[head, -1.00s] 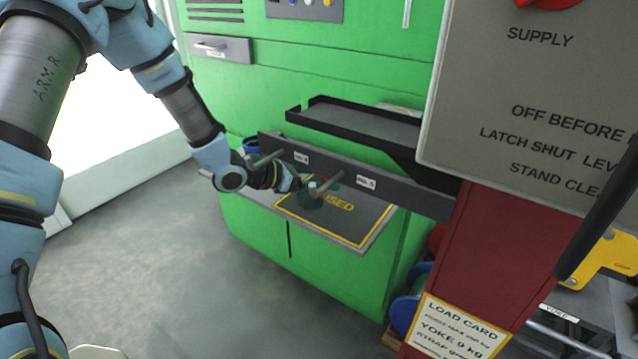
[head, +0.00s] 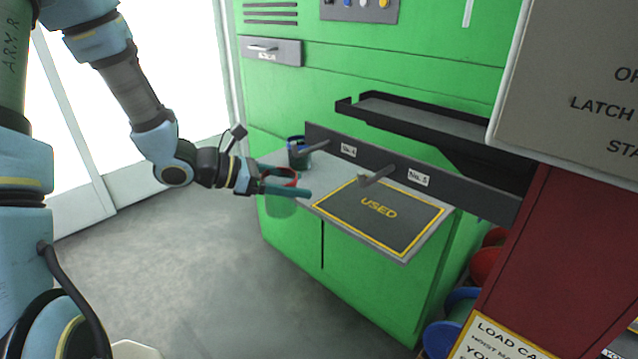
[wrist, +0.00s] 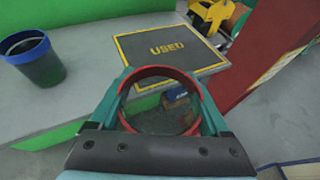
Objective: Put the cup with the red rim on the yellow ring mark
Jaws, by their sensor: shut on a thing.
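The cup with the red rim (head: 281,207) has a greenish see-through body. My gripper (head: 288,182) is shut on it, one teal finger on each side just below the rim. The cup hangs upright off the front left edge of the grey shelf. In the wrist view the red rim (wrist: 125,103) lies between the fingers of my gripper (wrist: 163,98). A blue and yellow patch shows within the rim; I cannot tell whether it is inside or beyond the cup. No yellow ring mark is visible in the current views.
A dark cup with a blue rim (head: 299,158) stands at the shelf's back left. A dark panel marked USED, outlined by a yellow rectangle (head: 353,233), lies empty on the grey shelf (head: 312,187). A rail with pegs (head: 400,168) overhangs it. A red post (head: 540,260) stands right.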

